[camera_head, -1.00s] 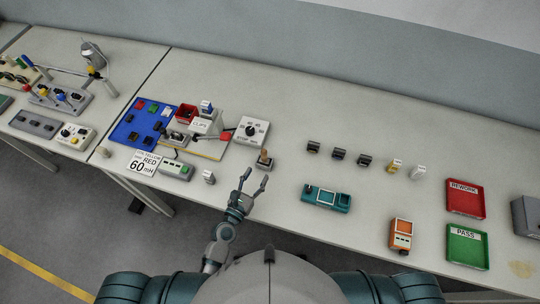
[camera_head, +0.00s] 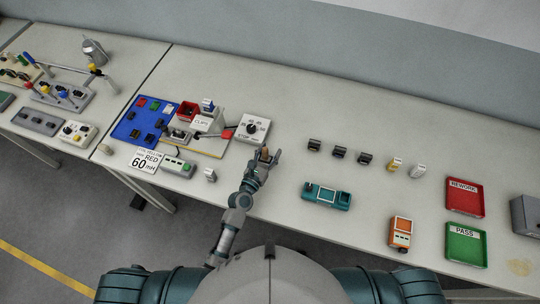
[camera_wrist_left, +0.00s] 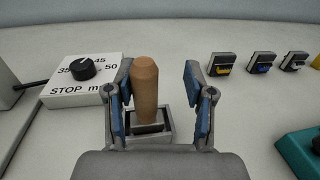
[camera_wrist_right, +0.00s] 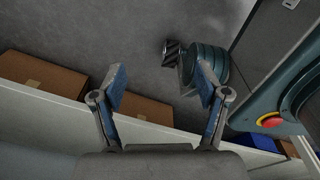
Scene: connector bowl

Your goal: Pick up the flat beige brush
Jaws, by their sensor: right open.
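A rounded beige-brown wooden handle (camera_wrist_left: 145,82) stands upright in a small grey holder (camera_wrist_left: 160,132) in the left wrist view. It is the likeliest match for the brush. No bristles or flat part show, and its lower end is hidden in the holder. My left gripper (camera_wrist_left: 158,70) is open, with the handle between its fingers and nearer the left finger. In the head view my left gripper (camera_head: 270,154) largely hides the handle.
A white dial box (camera_head: 252,128) stands just behind and left of the gripper. Small connectors (camera_head: 340,152) and a teal device (camera_head: 327,196) lie to the right. The red tray (camera_head: 465,198) and green tray (camera_head: 466,244) are farther right.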

